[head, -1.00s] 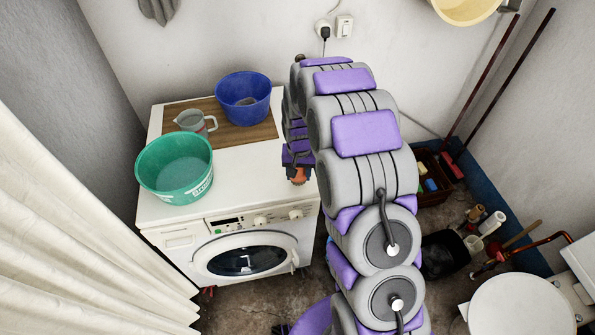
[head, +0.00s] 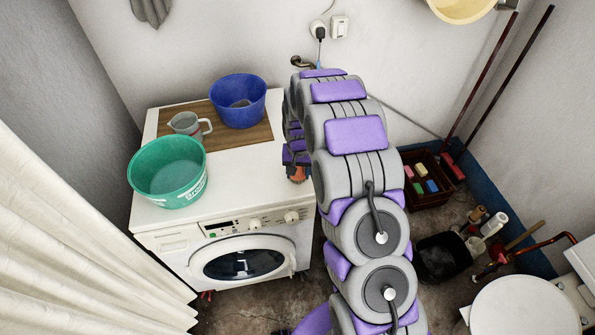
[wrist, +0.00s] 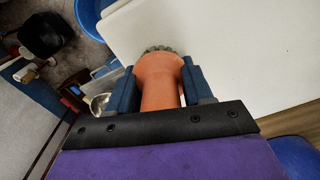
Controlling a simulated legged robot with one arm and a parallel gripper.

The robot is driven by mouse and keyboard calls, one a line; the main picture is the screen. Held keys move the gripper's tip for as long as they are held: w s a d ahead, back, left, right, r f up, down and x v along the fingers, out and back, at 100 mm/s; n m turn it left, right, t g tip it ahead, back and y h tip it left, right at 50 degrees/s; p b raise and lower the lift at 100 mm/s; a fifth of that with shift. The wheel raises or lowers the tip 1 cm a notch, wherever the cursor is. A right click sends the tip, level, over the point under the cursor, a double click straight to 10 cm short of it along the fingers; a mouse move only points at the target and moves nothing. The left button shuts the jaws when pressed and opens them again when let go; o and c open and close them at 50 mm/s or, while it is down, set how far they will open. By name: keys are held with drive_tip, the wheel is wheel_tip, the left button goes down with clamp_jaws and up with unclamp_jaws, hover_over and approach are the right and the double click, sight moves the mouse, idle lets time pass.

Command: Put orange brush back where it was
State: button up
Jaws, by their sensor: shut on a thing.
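The orange brush (wrist: 160,82) is in my gripper (wrist: 162,88). The wrist view shows its orange handle between the two blue fingers, with grey-brown bristles at the far end. My gripper is shut on it. In the head view, a small part of the orange brush (head: 297,174) shows beside my arm, near the right edge of the washing machine (head: 228,222). Most of the gripper is hidden behind my arm there. In the wrist view, the white machine top (wrist: 240,50) lies beside and below the brush. I cannot tell the gap between them.
A green basin (head: 168,172), a jug (head: 186,124) and a blue bowl (head: 238,102) stand on the machine, the latter two on a wooden board (head: 215,135). A dark crate (head: 427,178) with colourful blocks sits on the floor at right. The machine top's right front is clear.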

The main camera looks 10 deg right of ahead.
drive_tip(key=o, duration=1.3)
drive_tip(key=shift+a+f, duration=0.1)
drive_tip(key=shift+a, duration=0.7)
drive_tip(key=shift+o, duration=0.2)
drive_tip(key=shift+d, duration=0.55)
drive_tip(key=shift+r, duration=0.25)
wheel_tip(320, 180, up, 11)
drive_tip(key=shift+a+r+p, duration=0.1)
drive_tip(key=shift+p, duration=1.1)
drive_tip(key=shift+s+r, duration=0.1)
drive_tip(key=shift+r, duration=0.35)
drive_tip(key=s+r+n, duration=0.1)
drive_tip(key=s+r, duration=0.4)
drive_tip(key=s, duration=0.5)
drive_tip(key=s+r+g, duration=0.1)
drive_tip(key=s+r, duration=0.4)
drive_tip(key=s, duration=0.4)
drive_tip(key=s+r+n, duration=0.1)
drive_tip(key=s+r, duration=0.4)
drive_tip(key=s, duration=0.5)
drive_tip(key=s+n, duration=0.1)
drive_tip(key=s, duration=1.1)
drive_tip(key=shift+s+g, duration=0.35)
drive_tip(key=shift+g, duration=0.05)
